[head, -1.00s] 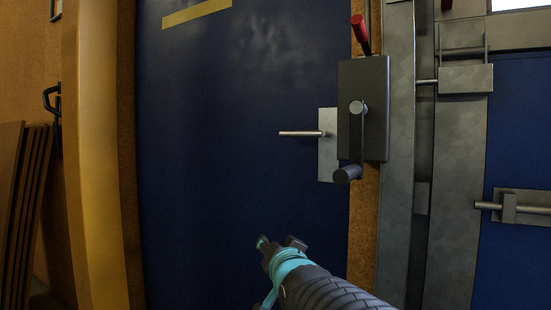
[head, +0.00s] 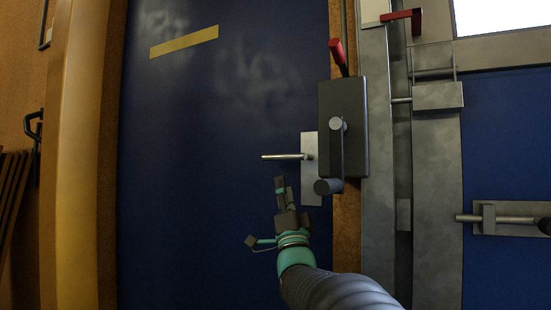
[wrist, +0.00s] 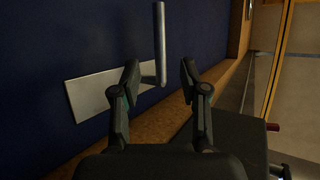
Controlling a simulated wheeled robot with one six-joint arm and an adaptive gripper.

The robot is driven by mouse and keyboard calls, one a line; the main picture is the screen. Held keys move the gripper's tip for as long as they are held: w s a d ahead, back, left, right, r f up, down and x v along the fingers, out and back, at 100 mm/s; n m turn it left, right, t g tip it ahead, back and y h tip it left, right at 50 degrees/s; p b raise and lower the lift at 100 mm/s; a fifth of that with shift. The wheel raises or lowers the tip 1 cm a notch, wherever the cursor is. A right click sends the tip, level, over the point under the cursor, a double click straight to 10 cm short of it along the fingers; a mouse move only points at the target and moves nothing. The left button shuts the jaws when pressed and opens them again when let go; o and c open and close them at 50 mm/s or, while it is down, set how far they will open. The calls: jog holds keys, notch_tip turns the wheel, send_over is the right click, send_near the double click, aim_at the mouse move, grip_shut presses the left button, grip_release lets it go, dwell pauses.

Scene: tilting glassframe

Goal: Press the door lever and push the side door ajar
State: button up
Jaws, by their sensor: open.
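The blue side door (head: 200,170) fills the middle of the head view and looks closed. Its silver lever (head: 281,156) sticks out level to the left from a pale metal plate (head: 311,185). My gripper (head: 283,188) is just below the lever in the head view, fingers pointing up. In the wrist view my gripper (wrist: 160,72) is open and empty. There the lever (wrist: 160,35) appears between and beyond the two fingertips, with its plate (wrist: 95,95) to the left. I cannot tell whether a finger touches the lever.
A dark box (head: 353,110) with a crank knob (head: 328,186) sits close right of the lever plate, a red handle (head: 338,57) above it. Grey metal posts and a latch bar (head: 500,218) stand further right. A yellowish post (head: 78,170) and leaning brown boards (head: 12,200) are at left.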

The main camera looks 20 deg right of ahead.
aim_at(279, 157)
jog(key=p+x, duration=0.2)
jog(key=x, duration=0.9)
jog(key=shift+s, duration=0.1)
grip_shut()
